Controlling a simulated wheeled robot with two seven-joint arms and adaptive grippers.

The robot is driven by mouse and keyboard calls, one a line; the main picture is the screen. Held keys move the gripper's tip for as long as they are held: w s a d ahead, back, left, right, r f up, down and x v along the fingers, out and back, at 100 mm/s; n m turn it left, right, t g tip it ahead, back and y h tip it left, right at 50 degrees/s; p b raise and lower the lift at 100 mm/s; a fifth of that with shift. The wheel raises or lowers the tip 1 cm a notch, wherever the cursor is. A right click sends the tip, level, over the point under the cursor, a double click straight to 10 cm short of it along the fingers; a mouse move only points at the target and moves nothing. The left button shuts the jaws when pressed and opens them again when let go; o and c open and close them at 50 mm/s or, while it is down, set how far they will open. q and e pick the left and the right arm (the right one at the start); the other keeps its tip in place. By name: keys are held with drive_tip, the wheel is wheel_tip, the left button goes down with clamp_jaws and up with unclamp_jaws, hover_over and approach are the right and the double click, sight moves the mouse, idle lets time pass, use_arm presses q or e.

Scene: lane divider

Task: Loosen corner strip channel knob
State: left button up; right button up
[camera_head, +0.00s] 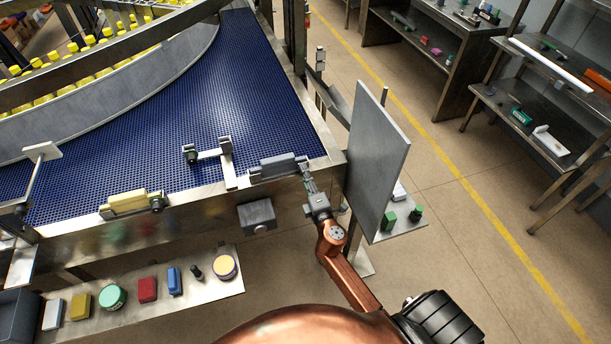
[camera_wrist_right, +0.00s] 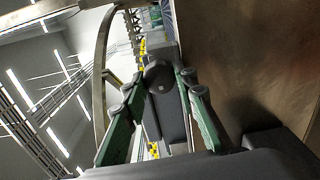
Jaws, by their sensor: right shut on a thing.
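The grey corner strip (camera_head: 279,163) sits in a metal channel at the front right corner of the blue conveyor. My right gripper (camera_head: 305,170) reaches up to the right end of this channel. In the right wrist view a dark round knob (camera_wrist_right: 158,76) lies between the green-sided fingers of my right gripper (camera_wrist_right: 152,85), which is shut on it. In the head view the knob is hidden by the fingers. My left gripper is not in view.
A grey upright panel (camera_head: 378,160) stands close right of my right gripper. A yellow block (camera_head: 126,201) and a bracket (camera_head: 226,160) with a knob sit along the conveyor edge. A lower shelf (camera_head: 225,286) holds several small items.

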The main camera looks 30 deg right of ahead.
drive_tip(key=shift+r, duration=0.1)
drive_tip(key=o, duration=1.2)
drive_tip(key=shift+w, duration=0.1)
drive_tip(key=shift+c, duration=0.2)
drive_tip(key=v, duration=1.2)
